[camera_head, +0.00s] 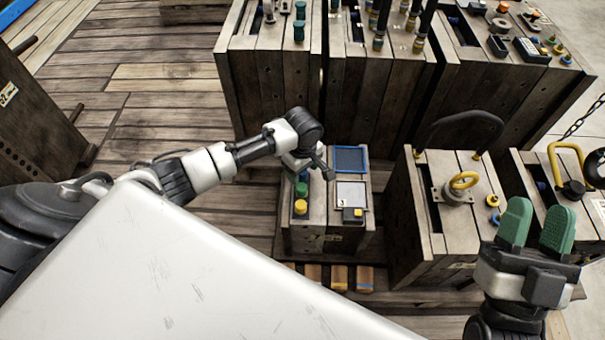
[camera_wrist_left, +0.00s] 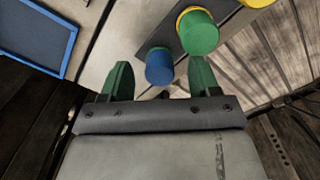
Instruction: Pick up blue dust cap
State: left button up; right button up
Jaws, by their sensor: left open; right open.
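The blue dust cap (camera_wrist_left: 159,67) stands on a dark strip in the left wrist view. It appears between the two green fingers of my left gripper (camera_wrist_left: 160,84), which is open; I cannot tell whether they touch it. In the head view my left gripper (camera_head: 312,168) is over the back of a small wooden block and hides the blue cap. A green cap (camera_wrist_left: 198,33) stands beside the blue one, and a yellow cap (camera_wrist_left: 258,2) is beyond it. My right gripper (camera_head: 536,225) is open and empty at the lower right of the head view.
The small block also carries a blue-framed panel (camera_head: 350,159) and a light plate (camera_head: 351,195). Taller wooden moulds (camera_head: 270,75) stand close behind it. Plank floor (camera_head: 150,75) is open at the left.

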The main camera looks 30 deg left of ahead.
pick_arm(q)
jog(key=c, duration=1)
jog(key=shift+r+p, duration=0.3)
jog(key=shift+r, duration=0.1)
notch_tip(320, 180, up, 3)
jog(key=shift+r+p, duration=0.2)
jog(key=shift+p, duration=0.9)
jog(key=w+d+r+p, duration=0.2)
jog(key=w+d+r, duration=0.4)
jog(key=w+d, duration=0.2)
jog(key=shift+w+r, duration=0.2)
jog(key=shift+r, duration=0.15)
pick_arm(e)
notch_tip(320, 180, down, 14)
jog(key=d+g+h, duration=0.2)
jog(key=g+h, duration=0.2)
jog(key=g, duration=0.9)
jog(key=shift+s+d+m+g+h, duration=0.25)
jog(key=shift+d+m+g+h, duration=0.05)
jog(key=shift+d, duration=0.05)
pick_arm(q)
jog(key=shift+d, duration=0.1)
